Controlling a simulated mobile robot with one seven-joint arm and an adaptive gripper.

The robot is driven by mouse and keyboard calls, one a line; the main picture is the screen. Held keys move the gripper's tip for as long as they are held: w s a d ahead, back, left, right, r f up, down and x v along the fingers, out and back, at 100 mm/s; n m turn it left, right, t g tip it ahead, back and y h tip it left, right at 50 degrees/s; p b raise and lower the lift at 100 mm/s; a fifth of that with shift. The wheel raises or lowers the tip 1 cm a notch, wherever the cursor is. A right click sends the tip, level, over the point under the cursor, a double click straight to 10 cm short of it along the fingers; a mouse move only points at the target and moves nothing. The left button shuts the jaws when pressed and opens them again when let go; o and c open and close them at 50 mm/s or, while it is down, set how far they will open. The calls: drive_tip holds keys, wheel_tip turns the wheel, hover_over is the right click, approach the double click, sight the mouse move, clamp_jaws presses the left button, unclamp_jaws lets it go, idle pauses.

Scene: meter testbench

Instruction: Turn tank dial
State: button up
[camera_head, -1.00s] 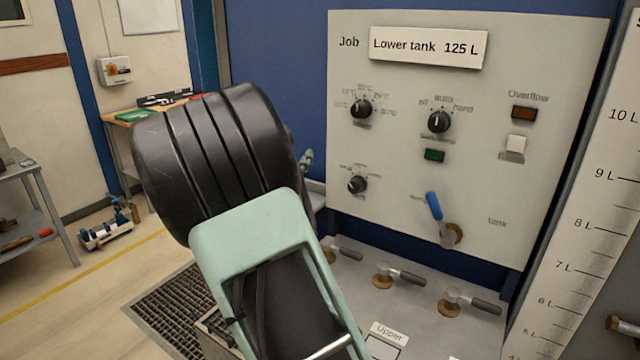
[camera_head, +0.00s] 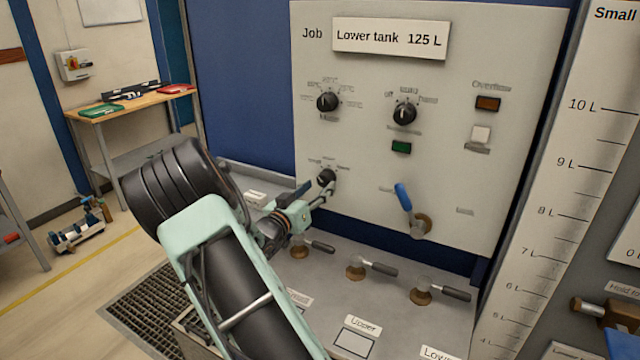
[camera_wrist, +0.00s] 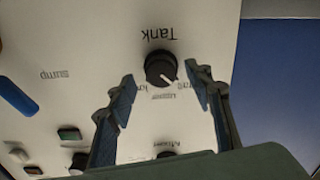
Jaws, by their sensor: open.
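The tank dial (camera_head: 326,177) is a black round knob low on the left of the pale panel. In the wrist view the dial (camera_wrist: 159,67) appears upside down below the word "Tank", with a white pointer mark and small labels around it. My gripper (camera_head: 318,193) is open in front of it. In the wrist view my gripper (camera_wrist: 161,87) has its two blue-padded fingers spread, one to each side of the dial's lower edge, with visible gaps. I cannot tell whether the tips reach past the knob's face. A job sign (camera_head: 390,39) reads "Lower tank 125 L".
Two more black dials, the left one (camera_head: 327,102) and the right one (camera_head: 404,112), sit above. A blue-handled lever (camera_head: 404,197) is to the right. Several valve handles, including one (camera_head: 371,266), stand on the grey bench below. A blue wall lies left of the panel.

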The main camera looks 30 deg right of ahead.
drive_tip(key=shift+x, duration=1.1)
drive_tip(key=shift+a, duration=0.1)
drive_tip(key=c, duration=1.2)
drive_tip(key=shift+o, duration=0.2)
drive_tip(key=shift+f, duration=0.1)
